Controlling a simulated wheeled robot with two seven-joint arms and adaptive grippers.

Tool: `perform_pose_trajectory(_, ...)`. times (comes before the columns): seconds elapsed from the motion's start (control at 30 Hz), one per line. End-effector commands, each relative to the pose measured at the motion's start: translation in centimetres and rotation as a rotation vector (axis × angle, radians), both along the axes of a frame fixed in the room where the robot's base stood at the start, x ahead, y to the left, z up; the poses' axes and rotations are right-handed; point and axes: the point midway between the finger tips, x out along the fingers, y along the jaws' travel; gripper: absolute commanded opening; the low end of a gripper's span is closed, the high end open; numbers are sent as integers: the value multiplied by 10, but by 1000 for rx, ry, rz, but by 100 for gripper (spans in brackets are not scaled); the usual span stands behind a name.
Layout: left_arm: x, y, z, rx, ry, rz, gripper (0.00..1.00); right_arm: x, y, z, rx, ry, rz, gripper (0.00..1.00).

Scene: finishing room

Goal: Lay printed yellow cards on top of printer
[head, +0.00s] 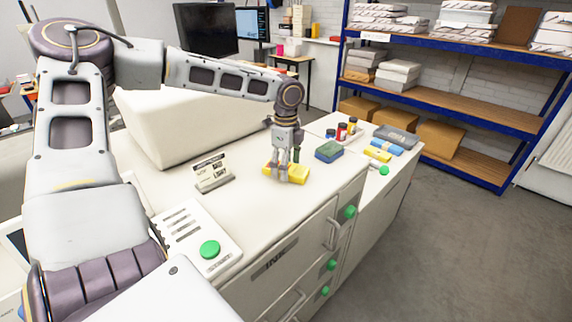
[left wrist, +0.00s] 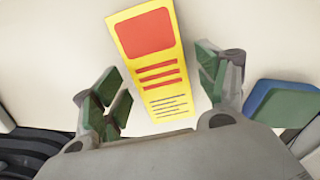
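The printed yellow cards (head: 298,172) lie on the white top of the printer (head: 240,205), below my left gripper (head: 284,176). In the left wrist view the top yellow card (left wrist: 165,75) shows a red block, red bars and dark lines of print. The fingers of my left gripper (left wrist: 162,88) are spread, one on each side of the card, with pale surface visible between fingers and card. The fingers hide part of the cards in the head view. My right gripper is in neither view.
A green and blue sponge-like block (head: 329,151) lies just right of the cards. A small sign (head: 212,171) and a panel with a green button (head: 210,249) are on the left. Small jars (head: 342,131), a blue roll (head: 383,145) and another yellow item (head: 377,154) lie beyond.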

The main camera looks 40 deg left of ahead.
Motion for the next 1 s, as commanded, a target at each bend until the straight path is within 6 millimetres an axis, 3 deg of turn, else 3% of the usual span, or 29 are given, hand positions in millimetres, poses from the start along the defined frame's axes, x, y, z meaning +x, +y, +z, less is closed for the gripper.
perform_pose_trajectory(0.47,0,0,5,0,0,0,75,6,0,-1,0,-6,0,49)
perform_pose_trajectory(0.67,0,0,25,-1,-1,0,75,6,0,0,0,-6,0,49)
perform_pose_trajectory(1.0,1,0,74,0,-2,0,75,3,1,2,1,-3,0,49)
